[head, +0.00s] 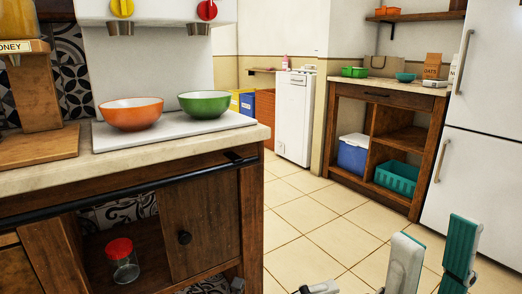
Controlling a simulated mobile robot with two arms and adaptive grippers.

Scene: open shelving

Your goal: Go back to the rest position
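My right gripper (436,236) is at the bottom right, over the tiled floor. I cannot tell whether that part belongs to my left gripper. No more of my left arm can be made out.
An orange bowl (132,113) and a green bowl (204,103) stand on the left counter's white plate. A fridge (482,120) stands right, beside wooden shelving (343,115). Tiled floor (325,215) between them is clear.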

